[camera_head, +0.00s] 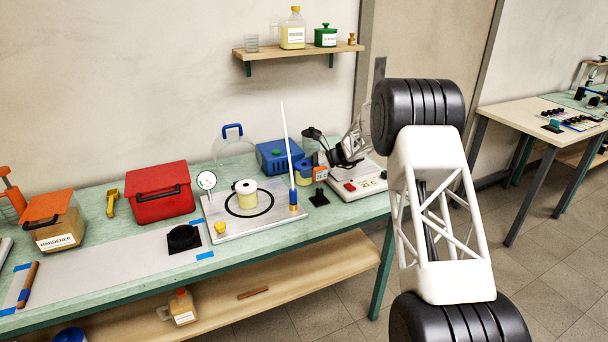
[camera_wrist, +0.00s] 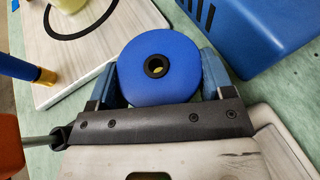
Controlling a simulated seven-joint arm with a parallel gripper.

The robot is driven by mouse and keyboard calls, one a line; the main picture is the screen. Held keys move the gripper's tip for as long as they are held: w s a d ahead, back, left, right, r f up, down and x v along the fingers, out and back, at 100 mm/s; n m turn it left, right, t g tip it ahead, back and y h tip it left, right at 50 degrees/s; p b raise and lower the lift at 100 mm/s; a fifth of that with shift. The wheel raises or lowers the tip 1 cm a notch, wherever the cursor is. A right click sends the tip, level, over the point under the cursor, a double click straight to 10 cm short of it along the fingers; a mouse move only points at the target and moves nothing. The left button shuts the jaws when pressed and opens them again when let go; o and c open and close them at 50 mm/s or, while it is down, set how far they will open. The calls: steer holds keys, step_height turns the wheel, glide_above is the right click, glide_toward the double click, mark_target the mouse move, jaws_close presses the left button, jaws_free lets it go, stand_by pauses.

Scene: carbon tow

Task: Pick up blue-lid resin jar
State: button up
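The blue-lid resin jar (camera_wrist: 150,88) shows from above in the wrist view as a round blue lid with a dark ring at its middle. My gripper (camera_wrist: 160,70) has one finger on each side of the lid, with little or no gap visible. Whether the fingers press on the jar cannot be told. The jar's body is hidden under the lid in the wrist view.
A blue box (camera_head: 279,157) stands close behind the jar. A white plate (camera_head: 230,222) with a blue-based upright rod (camera_head: 292,192) lies to the left. A white device (camera_head: 352,185) with a red button is to the right. An orange-topped item (camera_head: 321,172) stands close by.

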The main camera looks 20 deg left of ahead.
mark_target(306, 164)
steer(key=c, duration=0.3)
steer(key=shift+c, duration=0.2)
steer(key=shift+r, duration=0.1)
steer(key=shift+r, duration=4.95)
